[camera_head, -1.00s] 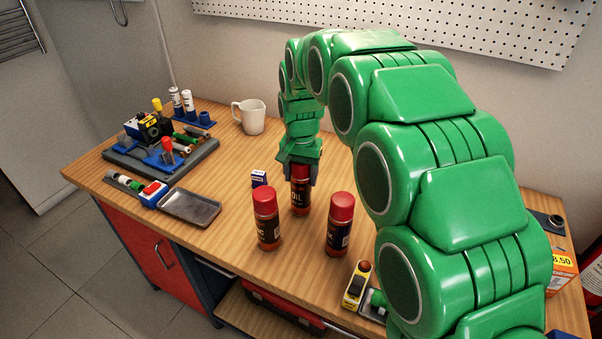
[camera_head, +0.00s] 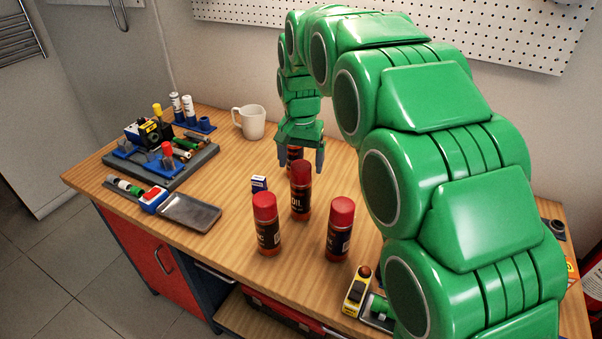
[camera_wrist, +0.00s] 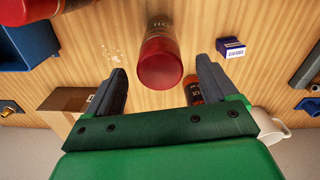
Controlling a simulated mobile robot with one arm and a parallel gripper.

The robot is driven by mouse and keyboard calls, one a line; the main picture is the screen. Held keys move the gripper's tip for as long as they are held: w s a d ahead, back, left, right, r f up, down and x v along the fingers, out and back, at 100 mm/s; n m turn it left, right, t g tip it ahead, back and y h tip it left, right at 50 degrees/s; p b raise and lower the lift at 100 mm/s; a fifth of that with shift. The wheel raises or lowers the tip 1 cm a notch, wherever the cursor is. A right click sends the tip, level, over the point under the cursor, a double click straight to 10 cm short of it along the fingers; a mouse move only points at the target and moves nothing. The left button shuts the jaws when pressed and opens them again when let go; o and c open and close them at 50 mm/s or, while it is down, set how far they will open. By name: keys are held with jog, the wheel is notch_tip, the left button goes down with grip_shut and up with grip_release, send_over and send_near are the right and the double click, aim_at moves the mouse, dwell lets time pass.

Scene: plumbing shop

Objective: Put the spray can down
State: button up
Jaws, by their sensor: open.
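The spray can with the red cap and "OIL" on its label (camera_head: 301,190) stands upright on the wooden bench (camera_head: 225,175). Its cap faces me in the wrist view (camera_wrist: 160,62). My gripper (camera_head: 301,165) is open behind and a little above this can, its fingers apart and not touching it. Another dark can (camera_head: 294,154) shows behind, between the fingers, mostly hidden; the wrist view shows part of its label (camera_wrist: 193,91) beside the right finger.
Two more red-capped cans stand in front, one at left (camera_head: 266,225) and one at right (camera_head: 339,228). A white mug (camera_head: 250,121) stands farther back. A metal tray (camera_head: 190,213) lies at left.

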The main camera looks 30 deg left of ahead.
jog(key=shift+r, duration=2.9)
jog(key=shift+d, duration=0.25)
jog(key=s+d+r, duration=0.1)
jog(key=s+d, duration=0.2)
jog(key=d, duration=0.6)
jog(key=s+d+r+m, duration=0.1)
jog(key=s+d, duration=0.1)
jog(key=d, duration=0.8)
jog(key=s+d+r, duration=0.1)
jog(key=s+d, duration=0.2)
jog(key=d, duration=0.6)
jog(key=s+d+f+g, duration=0.1)
jog(key=s+d+f, duration=0.2)
jog(key=s+d, duration=0.5)
jog(key=s+d+f+m, duration=0.1)
jog(key=s+d+f, duration=0.3)
jog(key=s+d, duration=0.4)
jog(key=s, duration=0.7)
jog(key=shift+s+f+g, duration=0.15)
jog(key=shift+s+g, duration=0.15)
jog(key=shift+g, duration=0.1)
